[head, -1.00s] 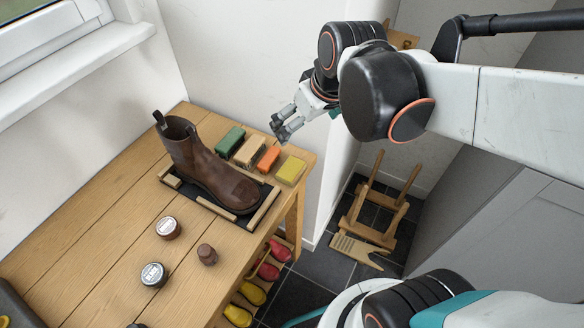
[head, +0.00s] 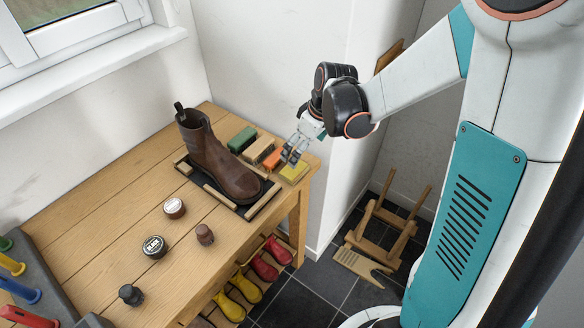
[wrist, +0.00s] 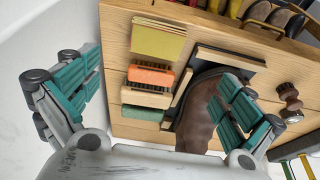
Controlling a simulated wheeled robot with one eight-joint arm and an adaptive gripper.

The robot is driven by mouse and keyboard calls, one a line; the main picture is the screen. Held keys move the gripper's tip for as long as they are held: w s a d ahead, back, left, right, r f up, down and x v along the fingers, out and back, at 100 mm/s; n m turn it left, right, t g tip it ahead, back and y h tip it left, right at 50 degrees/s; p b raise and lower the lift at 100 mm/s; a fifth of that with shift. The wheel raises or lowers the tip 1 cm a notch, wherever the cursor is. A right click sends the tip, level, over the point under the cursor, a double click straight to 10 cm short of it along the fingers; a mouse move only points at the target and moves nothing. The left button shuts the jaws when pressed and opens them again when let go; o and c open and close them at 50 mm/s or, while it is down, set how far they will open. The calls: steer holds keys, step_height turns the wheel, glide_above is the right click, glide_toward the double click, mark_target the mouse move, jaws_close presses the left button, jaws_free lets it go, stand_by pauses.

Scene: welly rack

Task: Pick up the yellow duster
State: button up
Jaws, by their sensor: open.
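The yellow duster (head: 294,172) is a flat yellow block at the bench's right end, beside the orange brush (head: 272,159). In the wrist view the yellow duster (wrist: 158,40) lies at the upper middle, above the orange brush (wrist: 151,76).
A wooden brush (head: 258,149) and a green block (head: 242,139) continue the row. A brown boot (head: 215,160) stands in a dark tray just left of it. Tins (head: 154,247) lie nearer on the bench. A wall stands close behind the row.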

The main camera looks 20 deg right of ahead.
steer(key=b, duration=0.2)
glide_above(298, 172)
step_height(298, 172, down, 6)
steer(key=shift+d+b+x, duration=0.2)
steer(key=shift+b+x, duration=0.8)
steer(key=shift+x, duration=1.65)
steer(key=shift+w, duration=0.1)
steer(key=shift+c, duration=0.2)
steer(key=c, duration=0.9)
